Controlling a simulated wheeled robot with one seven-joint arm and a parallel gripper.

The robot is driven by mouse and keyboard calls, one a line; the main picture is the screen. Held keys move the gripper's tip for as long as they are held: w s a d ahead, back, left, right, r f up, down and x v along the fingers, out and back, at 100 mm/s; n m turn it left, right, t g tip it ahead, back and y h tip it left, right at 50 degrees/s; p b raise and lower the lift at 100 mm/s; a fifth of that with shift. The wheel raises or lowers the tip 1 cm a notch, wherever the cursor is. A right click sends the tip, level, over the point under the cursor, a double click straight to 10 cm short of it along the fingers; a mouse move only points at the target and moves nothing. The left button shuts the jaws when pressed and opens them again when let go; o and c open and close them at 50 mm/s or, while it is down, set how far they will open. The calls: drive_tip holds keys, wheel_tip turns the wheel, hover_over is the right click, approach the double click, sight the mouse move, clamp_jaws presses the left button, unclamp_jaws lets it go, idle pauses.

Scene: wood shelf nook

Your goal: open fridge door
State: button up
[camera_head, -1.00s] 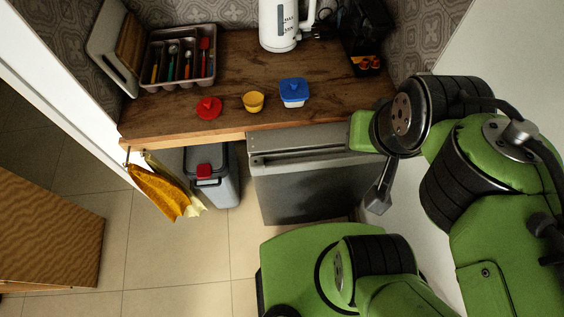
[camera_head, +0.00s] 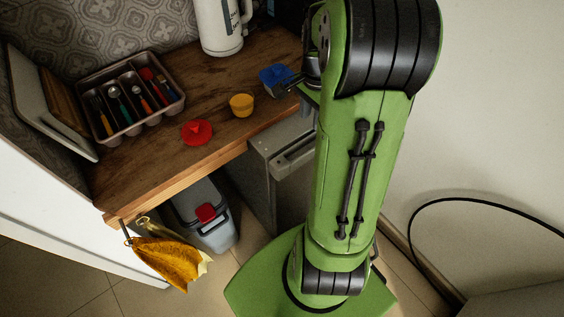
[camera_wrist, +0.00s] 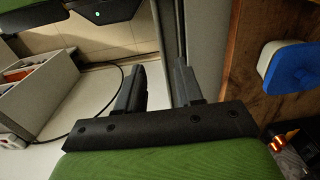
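The fridge (camera_head: 260,185) is a grey metal unit under the wooden counter. Its front and bar handle (camera_head: 293,160) show partly in the head view. My arm hides the right part of the fridge, so I cannot tell there whether the door stands ajar. In the wrist view my gripper (camera_wrist: 160,88) has its two dark fingers apart, with nothing visibly held between them. A grey panel beside the counter edge, likely the fridge (camera_wrist: 207,45), lies just beyond the right finger. Contact with the handle cannot be made out.
The wooden counter (camera_head: 160,170) holds a cutlery tray (camera_head: 135,125), red lid (camera_head: 197,132), yellow cup (camera_head: 241,105), blue-lidded container (camera_head: 275,75) and white kettle (camera_head: 220,25). A grey bin (camera_head: 205,225) stands left of the fridge. A black cable (camera_head: 480,198) runs along the right wall.

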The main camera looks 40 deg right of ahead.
sight(309, 151)
drive_tip(key=f+b, duration=0.1)
drive_tip(key=f, duration=0.4)
drive_tip(key=f+b, duration=0.2)
drive_tip(key=f, duration=0.3)
drive_tip(key=f+b, duration=0.1)
drive_tip(key=f, duration=0.5)
drive_tip(key=shift+s+d+b, duration=0.1)
drive_tip(key=shift+d+b, duration=0.2)
clamp_jaws()
